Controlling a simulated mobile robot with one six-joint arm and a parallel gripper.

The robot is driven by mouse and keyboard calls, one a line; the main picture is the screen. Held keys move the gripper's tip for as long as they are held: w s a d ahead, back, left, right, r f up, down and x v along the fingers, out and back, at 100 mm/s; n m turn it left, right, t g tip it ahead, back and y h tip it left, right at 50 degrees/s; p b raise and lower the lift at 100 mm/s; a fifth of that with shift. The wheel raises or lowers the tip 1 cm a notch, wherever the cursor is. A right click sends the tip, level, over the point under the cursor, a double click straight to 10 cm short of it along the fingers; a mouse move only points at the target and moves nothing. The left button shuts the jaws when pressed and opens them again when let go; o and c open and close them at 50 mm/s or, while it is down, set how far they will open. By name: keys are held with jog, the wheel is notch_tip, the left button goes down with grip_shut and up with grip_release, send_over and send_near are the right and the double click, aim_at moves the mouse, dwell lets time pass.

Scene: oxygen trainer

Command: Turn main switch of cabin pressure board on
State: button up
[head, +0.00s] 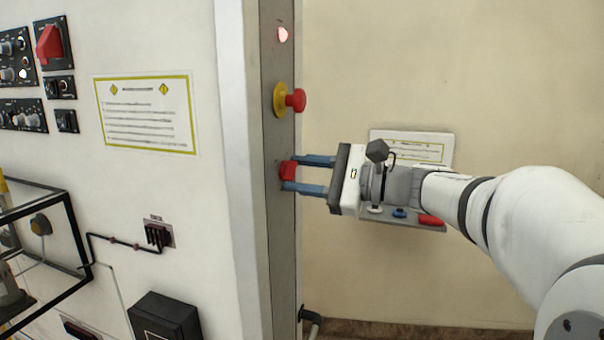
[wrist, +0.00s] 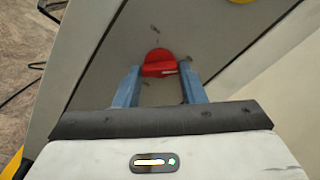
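A red rotary switch (head: 287,171) sits on the narrow grey board (head: 281,225) on the edge of the white cabinet. The switch also shows in the wrist view (wrist: 158,63), with a pale mark on its handle. My gripper (head: 305,174) points at the board, with its blue fingers above and below the switch in the head view. In the wrist view my gripper (wrist: 159,72) has its fingertips on either side of the handle, with small gaps, so it is open. Whether the tips touch the board is not clear.
Another red switch (head: 49,43) is on the cabinet's left panel. A sloped control box (head: 400,214) stands behind my gripper.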

jog(key=o, duration=0.4)
jog(key=shift+d, duration=0.1)
jog(key=b+v, duration=0.1)
jog(key=v, duration=0.6)
jog(key=shift+s+d+b, duration=0.1)
jog(key=shift+d+b, duration=0.2)
jog(key=shift+b, duration=0.1)
